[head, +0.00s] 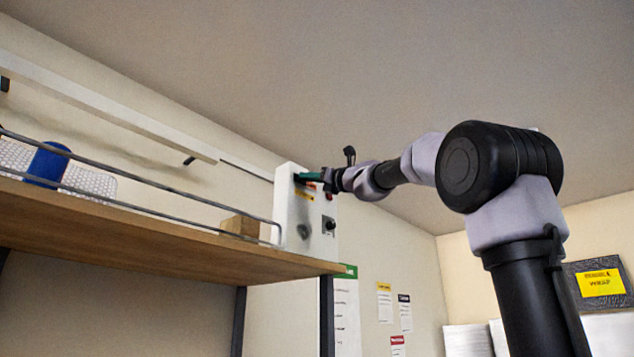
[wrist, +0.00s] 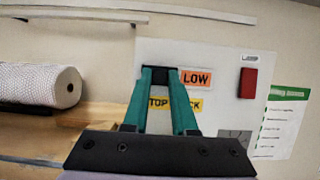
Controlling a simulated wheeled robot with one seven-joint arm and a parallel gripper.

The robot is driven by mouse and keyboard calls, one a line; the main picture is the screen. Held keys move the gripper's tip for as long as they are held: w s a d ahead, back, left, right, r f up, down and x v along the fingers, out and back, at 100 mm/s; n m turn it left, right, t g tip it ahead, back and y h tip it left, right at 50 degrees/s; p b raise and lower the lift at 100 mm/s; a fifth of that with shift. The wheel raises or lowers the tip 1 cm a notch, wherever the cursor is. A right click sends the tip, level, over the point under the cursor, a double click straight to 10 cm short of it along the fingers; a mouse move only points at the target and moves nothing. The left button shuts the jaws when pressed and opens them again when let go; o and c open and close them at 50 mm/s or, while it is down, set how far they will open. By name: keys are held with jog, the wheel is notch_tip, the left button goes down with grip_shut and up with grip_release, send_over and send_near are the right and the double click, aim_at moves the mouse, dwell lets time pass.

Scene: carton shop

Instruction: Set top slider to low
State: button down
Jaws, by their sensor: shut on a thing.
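A white control box (head: 291,225) stands at the right end of the wooden shelf; its front panel (wrist: 215,55) fills the middle of the wrist view. My gripper (head: 312,178) reaches it from the right, near its top. In the wrist view my gripper's teal fingers (wrist: 160,75) are closed around a dark slider knob (wrist: 158,87) on the panel. An orange LOW label (wrist: 196,78) is just right of the fingertips. A yellow label (wrist: 190,105), reading TOP and ending in CK, lies below, partly covered by the fingers. The slider's track is mostly hidden.
A red block (wrist: 248,83) sits on the panel to the right, and a dark knob (head: 328,224) is lower on the box. The shelf (head: 130,232) has a metal rail and a small wooden block (head: 241,226). A white roll (wrist: 40,85) lies left.

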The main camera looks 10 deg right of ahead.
jog(key=shift+a, duration=0.15)
jog(key=c, duration=0.7)
grip_release()
jog(key=shift+s, duration=0.15)
jog(key=v, duration=1)
jog(key=shift+s+f, duration=0.2)
jog(key=shift+s, duration=0.05)
